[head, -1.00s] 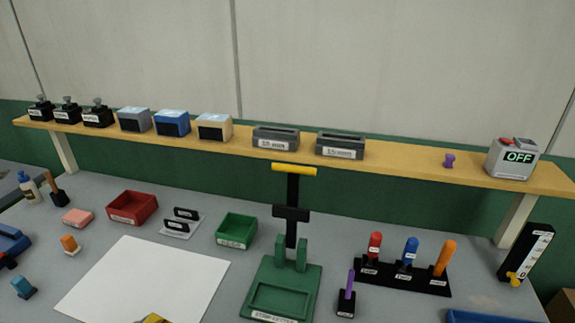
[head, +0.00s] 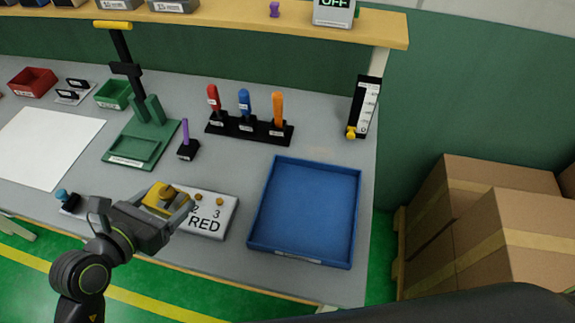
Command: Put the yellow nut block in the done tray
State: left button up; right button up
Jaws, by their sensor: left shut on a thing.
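The yellow nut block (head: 160,196) is between the jaws of my left gripper (head: 171,213), at the left end of a white plate. My left gripper is shut on it. I cannot tell whether the block touches the plate or is held just above it. A large, empty blue tray (head: 262,240) lies to the right of the gripper, with a label on its front wall too small to read. My right gripper is not in view.
The white plate (head: 213,228) reads "2 3 RED" and has small knobs. A rack with red, blue and orange handles (head: 246,127) stands behind. A green press (head: 140,150) is at left. Cardboard boxes (head: 490,220) stand beyond the table's right edge. The table between plate and blue tray is clear.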

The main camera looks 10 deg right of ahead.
aim_at(308, 210)
jog(key=k+l, duration=0.1)
jog(key=l, duration=0.35)
jog(key=k+l, duration=0.1)
jog(key=l, duration=0.4)
jog(key=k+l, duration=0.1)
jog(key=l, duration=0.35)
jog(key=k+l, duration=0.1)
jog(key=l, duration=0.35)
